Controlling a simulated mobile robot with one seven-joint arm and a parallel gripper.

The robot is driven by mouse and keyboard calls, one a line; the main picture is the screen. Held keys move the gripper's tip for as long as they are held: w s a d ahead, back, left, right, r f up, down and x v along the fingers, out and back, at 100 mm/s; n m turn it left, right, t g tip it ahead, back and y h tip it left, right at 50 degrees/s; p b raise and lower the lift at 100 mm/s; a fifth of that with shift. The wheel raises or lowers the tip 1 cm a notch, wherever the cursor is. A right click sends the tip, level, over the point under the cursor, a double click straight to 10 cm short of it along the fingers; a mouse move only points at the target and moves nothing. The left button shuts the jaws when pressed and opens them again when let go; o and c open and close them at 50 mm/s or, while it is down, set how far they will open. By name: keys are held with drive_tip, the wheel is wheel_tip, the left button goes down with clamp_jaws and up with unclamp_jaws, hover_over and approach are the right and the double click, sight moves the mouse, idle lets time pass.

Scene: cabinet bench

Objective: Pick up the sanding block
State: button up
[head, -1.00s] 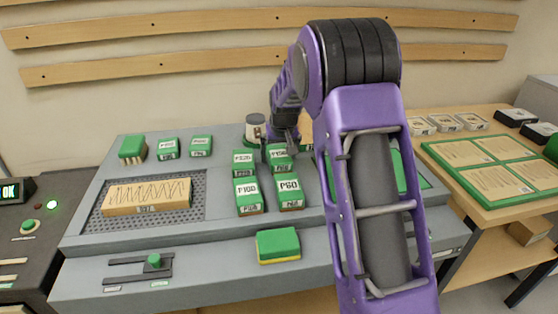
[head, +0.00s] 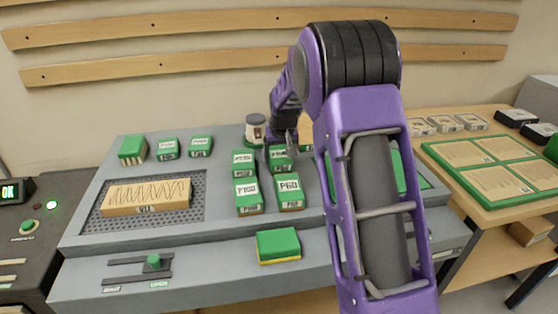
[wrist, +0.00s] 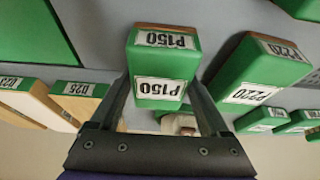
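Several green-topped sanding blocks with grit labels stand on the grey bench. The P150 block (wrist: 160,75) is upside down in the wrist view, between the two fingers of my gripper (wrist: 160,88). The fingers are apart, one on each side of it; I cannot tell if either touches it. In the head view the P150 block (head: 280,154) stands in the back row, partly covered by my gripper (head: 291,147). The P220 block (head: 243,158) is left of it, with the P100 block (head: 247,192) and the P60 block (head: 289,190) in front.
A plain green block with a yellow base (head: 278,245) lies at the bench front. A scribbled wooden board (head: 146,196) lies on the perforated panel (head: 98,222) to the left. A white-and-grey canister (head: 255,129) stands just behind the blocks. My arm hides the bench's right part.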

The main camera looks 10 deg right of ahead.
sight(279, 154)
drive_tip(key=c, duration=0.8)
wheel_tip(279, 154, up, 11)
drive_tip(key=shift+f+p, duration=0.2)
drive_tip(key=shift+p, duration=0.8)
drive_tip(key=o, duration=1)
drive_tip(key=c, duration=0.5)
